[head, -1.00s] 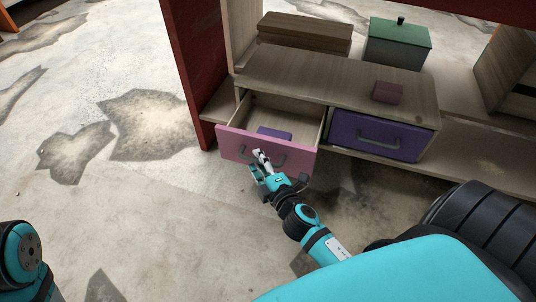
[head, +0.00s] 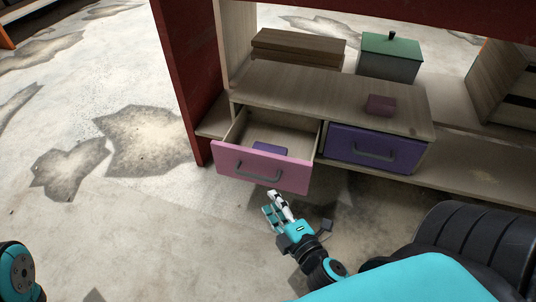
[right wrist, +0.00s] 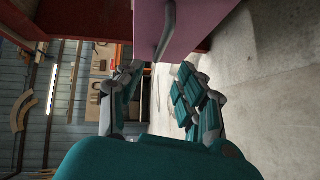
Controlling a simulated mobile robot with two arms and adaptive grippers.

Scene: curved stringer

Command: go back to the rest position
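My right gripper (head: 275,204) is in front of and below the open pink drawer (head: 232,164) in the head view, apart from its handle (head: 260,172). In the right wrist view its fingers (right wrist: 155,95) are spread with nothing between them. The pink drawer front (right wrist: 195,22) and its grey handle (right wrist: 165,30) lie just beyond the fingertips there. A purple block (head: 268,149) lies inside the open drawer. My left gripper is not in view; only a part of my left arm shows at the lower left.
A purple drawer (head: 400,154) beside the pink one is shut. On the wooden cabinet top (head: 300,90) lies a small mauve block (head: 380,105). Behind stand a brown wooden box (head: 298,50) and a green-lidded box (head: 392,50). The floor at left is clear.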

